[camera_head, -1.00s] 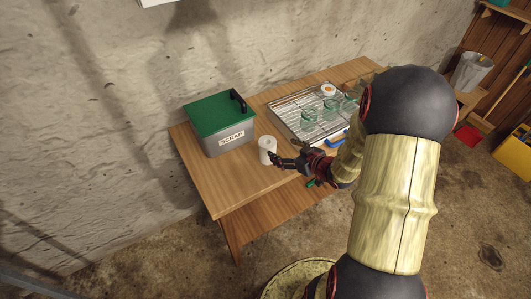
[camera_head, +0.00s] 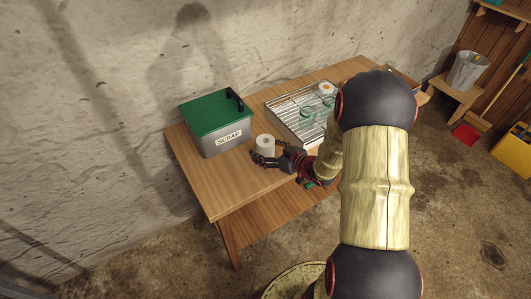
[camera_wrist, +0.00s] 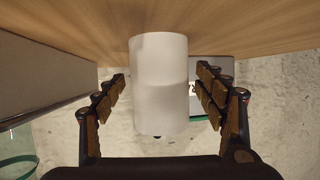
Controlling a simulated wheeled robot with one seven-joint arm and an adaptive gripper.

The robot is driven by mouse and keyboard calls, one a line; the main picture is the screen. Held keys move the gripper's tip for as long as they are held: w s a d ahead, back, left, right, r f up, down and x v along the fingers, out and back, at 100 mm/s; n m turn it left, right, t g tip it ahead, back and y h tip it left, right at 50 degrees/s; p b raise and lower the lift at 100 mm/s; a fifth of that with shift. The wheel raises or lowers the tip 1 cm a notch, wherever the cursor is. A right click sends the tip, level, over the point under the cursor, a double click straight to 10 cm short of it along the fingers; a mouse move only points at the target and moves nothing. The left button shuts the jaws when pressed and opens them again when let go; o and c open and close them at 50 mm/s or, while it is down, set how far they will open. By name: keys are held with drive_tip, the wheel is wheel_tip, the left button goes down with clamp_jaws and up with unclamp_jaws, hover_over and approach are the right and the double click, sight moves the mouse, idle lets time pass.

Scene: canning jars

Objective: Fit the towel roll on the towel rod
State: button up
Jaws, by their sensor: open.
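The white towel roll (camera_head: 265,142) stands upright on the wooden table, to the right of the scrap bin. Its round top with a dark centre hole shows in the head view. My gripper (camera_head: 259,157) is at the roll, low and near the tabletop. In the wrist view, the roll (camera_wrist: 160,80) stands between the two spread fingers of my gripper (camera_wrist: 160,92). A gap shows on each side of it, so the fingers are open around it. I cannot make out a towel rod in either view.
The grey scrap bin (camera_head: 227,137) with a green lid stands close to the left of the roll. A metal rack (camera_head: 288,112) with glass jars (camera_head: 308,112) lies to the right. The table's front left corner (camera_head: 220,200) is clear.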

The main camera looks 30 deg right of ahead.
drive_tip(key=shift+w, duration=0.35)
drive_tip(key=shift+c, duration=1.2)
drive_tip(key=c, duration=1)
